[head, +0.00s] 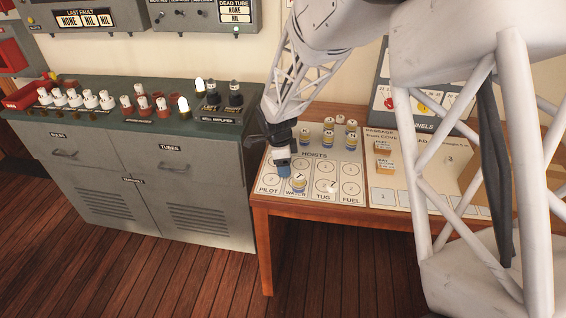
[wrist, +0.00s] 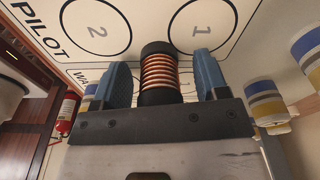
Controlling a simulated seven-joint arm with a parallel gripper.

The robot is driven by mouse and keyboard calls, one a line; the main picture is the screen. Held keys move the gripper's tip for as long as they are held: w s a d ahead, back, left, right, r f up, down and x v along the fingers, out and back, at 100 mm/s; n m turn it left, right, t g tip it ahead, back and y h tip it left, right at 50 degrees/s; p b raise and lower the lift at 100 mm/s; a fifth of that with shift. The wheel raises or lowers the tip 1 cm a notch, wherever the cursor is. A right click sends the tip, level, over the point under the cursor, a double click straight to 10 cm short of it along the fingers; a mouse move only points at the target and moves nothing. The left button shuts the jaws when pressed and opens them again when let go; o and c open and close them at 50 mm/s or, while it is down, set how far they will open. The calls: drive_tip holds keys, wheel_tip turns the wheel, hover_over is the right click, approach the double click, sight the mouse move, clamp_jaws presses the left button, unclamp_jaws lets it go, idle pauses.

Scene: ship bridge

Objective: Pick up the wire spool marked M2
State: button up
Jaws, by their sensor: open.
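A spool (wrist: 160,74) wound with copper-coloured wire, with black ends, shows between my fingers in the wrist view; no mark is readable on it. My gripper (wrist: 160,82) has its two blue fingers open, one on each side of the spool, with a narrow gap on both sides. In the head view my gripper (head: 283,168) is low over the PILOT column of the hoists board (head: 352,158). There I cannot make out the spool. I cannot tell whether it touches the board.
White, yellow and blue banded pieces (head: 299,185) stand close right of my gripper, with several more at the board's back. They also show at the wrist view's right (wrist: 268,105). A grey cabinet (head: 150,165) with red and white tubes stands left of the wooden table (head: 262,222).

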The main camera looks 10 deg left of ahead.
idle(0.3)
drive_tip(key=c, duration=1)
drive_tip(key=shift+r, duration=0.2)
drive_tip(key=shift+r, duration=4.85)
